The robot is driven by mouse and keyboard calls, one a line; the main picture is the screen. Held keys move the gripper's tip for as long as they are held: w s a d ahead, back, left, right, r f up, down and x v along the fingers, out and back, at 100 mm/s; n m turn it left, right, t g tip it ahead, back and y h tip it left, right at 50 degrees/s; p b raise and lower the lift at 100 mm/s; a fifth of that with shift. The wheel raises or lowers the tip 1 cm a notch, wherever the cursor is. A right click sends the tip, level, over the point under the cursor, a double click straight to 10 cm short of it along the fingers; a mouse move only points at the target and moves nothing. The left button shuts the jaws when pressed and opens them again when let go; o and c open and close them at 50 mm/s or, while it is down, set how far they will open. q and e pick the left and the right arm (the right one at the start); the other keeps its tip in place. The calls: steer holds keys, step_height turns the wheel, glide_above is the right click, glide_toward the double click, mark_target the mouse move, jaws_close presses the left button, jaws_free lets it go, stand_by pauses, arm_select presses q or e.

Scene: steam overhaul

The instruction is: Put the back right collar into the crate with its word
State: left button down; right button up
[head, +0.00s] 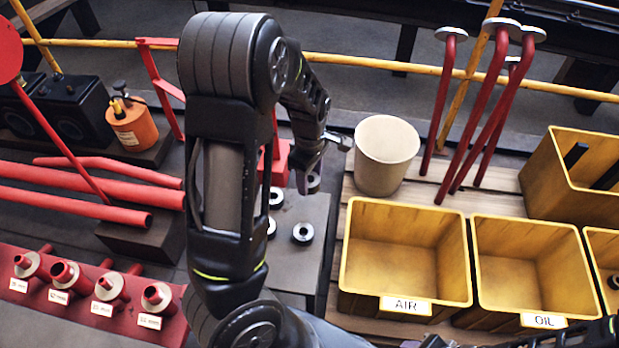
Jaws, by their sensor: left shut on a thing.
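No word on this collar is readable. Yellow crates labelled AIR (405,305) and OIL (543,321) stand to the right. My right gripper cannot be made out.
Another yellow crate (565,190) stands behind.

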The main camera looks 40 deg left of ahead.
arm_select(q)
steer(key=w+d+r+m, duration=0.6)
steer(key=d+r+m, duration=0.2)
steer(key=r+m, duration=0.1)
steer(key=w+d+r+m, duration=0.6)
steer(key=d+r+m, duration=0.2)
steer(key=r+m, duration=0.2)
steer(key=shift+d+r, duration=0.2)
steer(key=shift+r, duration=0.25)
